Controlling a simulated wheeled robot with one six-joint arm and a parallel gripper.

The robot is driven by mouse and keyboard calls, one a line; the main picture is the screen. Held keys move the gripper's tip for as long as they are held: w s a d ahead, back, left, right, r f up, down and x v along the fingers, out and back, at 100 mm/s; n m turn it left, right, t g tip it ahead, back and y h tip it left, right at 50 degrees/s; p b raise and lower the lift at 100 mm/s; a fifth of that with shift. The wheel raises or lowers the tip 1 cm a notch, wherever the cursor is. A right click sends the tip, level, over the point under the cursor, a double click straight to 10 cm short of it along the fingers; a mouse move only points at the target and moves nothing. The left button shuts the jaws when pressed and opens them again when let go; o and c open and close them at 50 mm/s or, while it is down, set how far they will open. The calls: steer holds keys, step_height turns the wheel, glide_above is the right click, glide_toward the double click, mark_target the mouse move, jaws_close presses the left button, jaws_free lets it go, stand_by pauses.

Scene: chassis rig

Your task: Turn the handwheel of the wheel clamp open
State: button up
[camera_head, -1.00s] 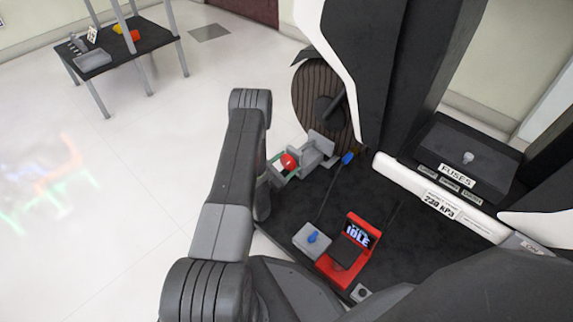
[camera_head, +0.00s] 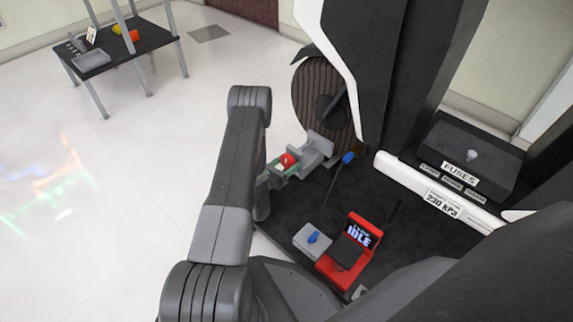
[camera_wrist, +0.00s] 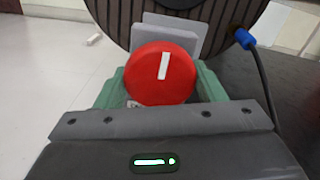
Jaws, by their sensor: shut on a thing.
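The red handwheel (camera_wrist: 160,86) fills the middle of the wrist view, with a white mark on its face that stands nearly upright, leaning slightly. In the head view the handwheel (camera_head: 288,160) is a small red disc at the front of the grey wheel clamp (camera_head: 318,148), beside the dark tyre. My gripper (camera_head: 283,166) is at the handwheel, its green fingers on both sides of the rim, shut on it. In the wrist view the green fingers (camera_wrist: 110,88) show left and right of the handwheel. The clamp's grey jaw (camera_wrist: 186,36) stands behind it.
A wheel (camera_head: 310,95) stands just behind the clamp. A blue-ended cable (camera_wrist: 245,39) lies to its right. A dark table (camera_head: 125,48) is at far left.

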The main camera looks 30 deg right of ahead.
stand_by(0.3)
steer(key=o, duration=1)
steer(key=p+v, duration=0.4)
steer(key=v, duration=0.9)
steer(key=shift+s+a, duration=0.1)
steer(key=shift+a, duration=0.3)
steer(key=b+x, duration=0.3)
steer(key=x, duration=0.9)
steer(key=shift+d+f+b, duration=0.1)
steer(key=shift+d+b, duration=0.25)
steer(key=shift+b, duration=0.05)
steer(key=shift+w+d, duration=0.3)
steer(key=shift+d, duration=0.25)
steer(key=shift+a, duration=0.1)
